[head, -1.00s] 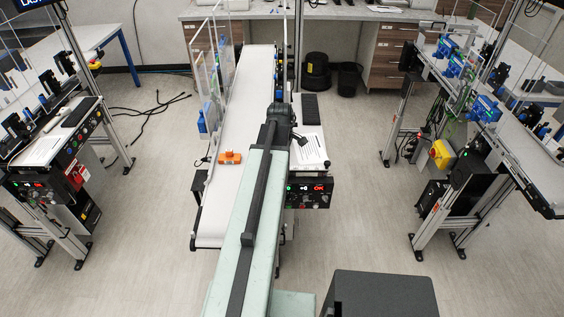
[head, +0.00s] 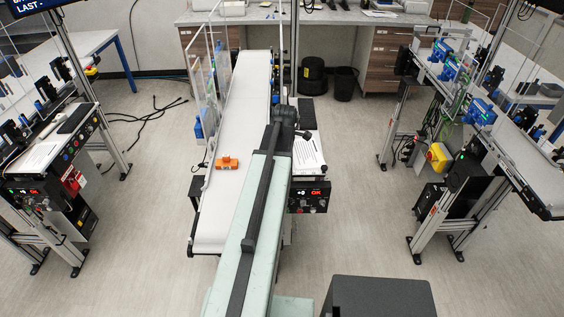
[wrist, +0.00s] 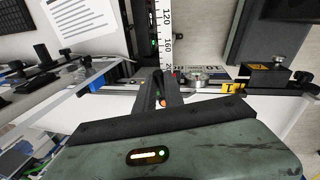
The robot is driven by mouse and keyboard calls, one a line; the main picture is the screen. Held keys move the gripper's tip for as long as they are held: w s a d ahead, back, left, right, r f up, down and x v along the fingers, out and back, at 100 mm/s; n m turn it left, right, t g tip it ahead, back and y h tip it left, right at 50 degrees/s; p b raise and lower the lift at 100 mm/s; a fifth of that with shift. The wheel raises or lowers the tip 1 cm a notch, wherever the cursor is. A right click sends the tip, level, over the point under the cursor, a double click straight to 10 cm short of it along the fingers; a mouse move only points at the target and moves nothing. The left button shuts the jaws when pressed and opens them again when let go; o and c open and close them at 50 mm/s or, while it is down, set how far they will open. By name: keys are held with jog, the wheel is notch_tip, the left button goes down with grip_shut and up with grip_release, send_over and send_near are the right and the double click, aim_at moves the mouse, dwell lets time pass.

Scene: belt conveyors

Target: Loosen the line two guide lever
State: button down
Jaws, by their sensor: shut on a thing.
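In the wrist view my gripper (wrist: 165,88) points at a guide rail with a printed scale (wrist: 166,30). Its dark fingers are shut on a small lever at the rail, which I take to be the guide lever; the fingers hide most of it. A small red part shows just right of the fingertips. A round silver knob (wrist: 193,80) sits right of them on the same rail. In the head view my arm reaches over the right side of the middle conveyor (head: 243,100), and its dark end hides the fingers and lever.
A control box with lit indicators (head: 310,196) and a paper sheet (head: 308,152) are right of my arm. Clear guard panels line the belt's left side. Other conveyors stand left and right, with open floor between.

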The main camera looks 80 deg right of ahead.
jog(key=c, duration=1.4)
grip_release()
jog(key=shift+c, duration=0.2)
notch_tip(320, 180, up, 8)
jog(key=a+p, duration=0.1)
jog(key=p, duration=0.6)
jog(key=shift+s+a+f+p, duration=0.15)
jog(key=shift+s+a+p, duration=0.05)
jog(key=shift+p, duration=0.15)
